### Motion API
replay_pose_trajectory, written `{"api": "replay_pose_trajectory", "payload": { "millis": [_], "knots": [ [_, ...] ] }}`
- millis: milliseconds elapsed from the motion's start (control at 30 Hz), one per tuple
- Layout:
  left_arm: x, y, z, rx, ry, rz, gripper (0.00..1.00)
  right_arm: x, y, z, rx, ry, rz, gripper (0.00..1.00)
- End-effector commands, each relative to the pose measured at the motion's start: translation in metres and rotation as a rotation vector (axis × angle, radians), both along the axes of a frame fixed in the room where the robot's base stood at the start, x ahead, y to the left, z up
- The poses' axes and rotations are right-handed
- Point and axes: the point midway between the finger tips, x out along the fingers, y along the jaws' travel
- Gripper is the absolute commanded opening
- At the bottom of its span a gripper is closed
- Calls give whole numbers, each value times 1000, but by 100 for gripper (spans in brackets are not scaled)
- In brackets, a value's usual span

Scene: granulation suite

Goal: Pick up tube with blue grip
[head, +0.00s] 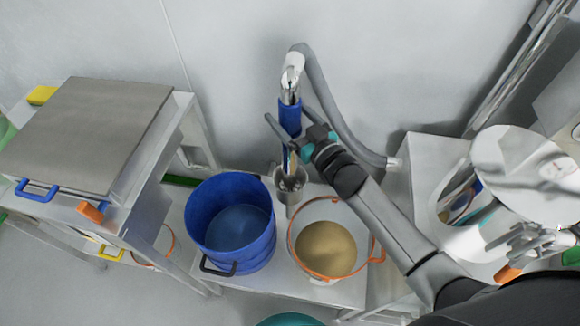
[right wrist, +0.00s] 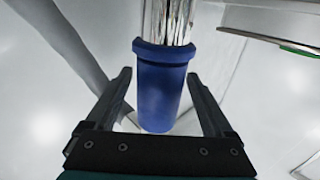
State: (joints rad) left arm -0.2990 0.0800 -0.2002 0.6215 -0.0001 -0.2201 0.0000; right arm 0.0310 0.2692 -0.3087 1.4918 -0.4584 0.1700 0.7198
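The tube with the blue grip (head: 290,117) stands upright near the wall, with a shiny metal head above and a grey hose. Its lower end goes down into a metal cup (head: 289,184). My right gripper (head: 289,117) is open, with one finger on each side of the blue grip. The right wrist view shows the blue grip (right wrist: 160,88) between and beyond the open fingertips (right wrist: 159,76), with no clear contact. My left gripper is not in view.
A blue bucket (head: 203,212) and a white bucket with an orange rim (head: 299,264), holding tan powder, stand below the tube. A steel-topped table (head: 85,130) is at left. A shiny rounded vessel (head: 520,165) is at right. The grey hose (head: 335,115) runs close behind my right gripper.

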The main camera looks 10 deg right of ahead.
Motion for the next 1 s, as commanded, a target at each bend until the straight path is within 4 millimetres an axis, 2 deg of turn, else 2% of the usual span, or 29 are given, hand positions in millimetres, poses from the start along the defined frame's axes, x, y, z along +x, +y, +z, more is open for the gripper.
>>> {"api": "replay_pose_trajectory", "payload": {
  "millis": [67, 733, 1000],
  "knots": [
    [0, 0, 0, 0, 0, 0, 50, 0, 0, 0, 0, 0, 0, 77],
    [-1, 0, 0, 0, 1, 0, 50, 0, 0, 0, -1, 0, 0, 2],
    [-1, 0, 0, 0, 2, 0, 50, 0, 0, 0, -1, 1, 0, 0]
  ]
}}
